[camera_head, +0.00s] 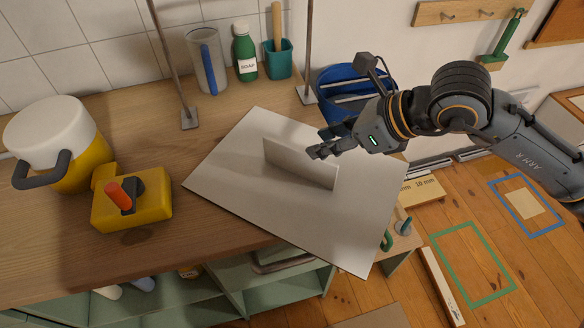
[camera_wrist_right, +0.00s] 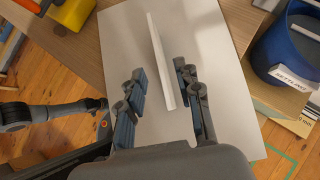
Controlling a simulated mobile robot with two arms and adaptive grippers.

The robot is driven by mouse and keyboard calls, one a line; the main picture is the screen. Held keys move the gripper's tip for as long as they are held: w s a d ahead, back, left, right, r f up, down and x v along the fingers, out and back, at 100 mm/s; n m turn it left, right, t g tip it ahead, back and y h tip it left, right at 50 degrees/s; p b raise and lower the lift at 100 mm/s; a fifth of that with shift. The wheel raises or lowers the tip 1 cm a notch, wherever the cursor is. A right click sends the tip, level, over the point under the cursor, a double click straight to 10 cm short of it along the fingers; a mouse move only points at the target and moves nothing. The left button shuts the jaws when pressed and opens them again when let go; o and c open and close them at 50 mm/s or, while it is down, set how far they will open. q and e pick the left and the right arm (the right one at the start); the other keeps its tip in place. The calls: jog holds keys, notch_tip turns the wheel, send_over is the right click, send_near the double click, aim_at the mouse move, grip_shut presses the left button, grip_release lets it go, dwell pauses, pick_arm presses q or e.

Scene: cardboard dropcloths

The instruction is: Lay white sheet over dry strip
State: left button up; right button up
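The white sheet (camera_head: 240,192) is a flat pale board with an upright fin (camera_head: 300,163) on top. It lies tilted across the right end of the wooden counter and juts past its front edge. It also shows in the right wrist view (camera_wrist_right: 122,45). My right gripper (camera_head: 318,150) is at the fin's right end. In the right wrist view its fingers (camera_wrist_right: 162,95) are apart on either side of the fin (camera_wrist_right: 163,60), with a gap visible on the left. I cannot make out a dry strip. My left gripper is not clearly in view.
The counter (camera_head: 150,262) also holds a yellow-white pot (camera_head: 60,130), a yellow block with an orange handle (camera_head: 130,212), a grey mug (camera_head: 205,62) and a soap bottle (camera_head: 245,50). Metal posts stand behind the sheet. A blue bucket (camera_head: 338,82) is beyond it.

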aim_at(299, 150)
jog(key=x, duration=0.5)
jog(key=shift+a+r, duration=0.1)
jog(key=shift+w+a+f+p, duration=0.15)
jog(key=shift+a+f+p, duration=0.15)
jog(key=shift+a+f, duration=0.1)
jog(key=shift+w+a+f, duration=0.1)
jog(key=shift+a+f, duration=0.1)
jog(key=shift+f, duration=0.05)
jog(key=p+x, duration=0.1)
jog(key=x, duration=0.3)
jog(key=shift+f, duration=0.3)
pick_arm(q)
jog(key=shift+s+d+r, duration=0.1)
jog(key=shift+s+r, duration=0.1)
jog(key=shift+r, duration=0.8)
pick_arm(e)
jog(key=shift+c, duration=0.2)
pick_arm(q)
jog(key=shift+d, duration=0.25)
pick_arm(e)
grip_shut()
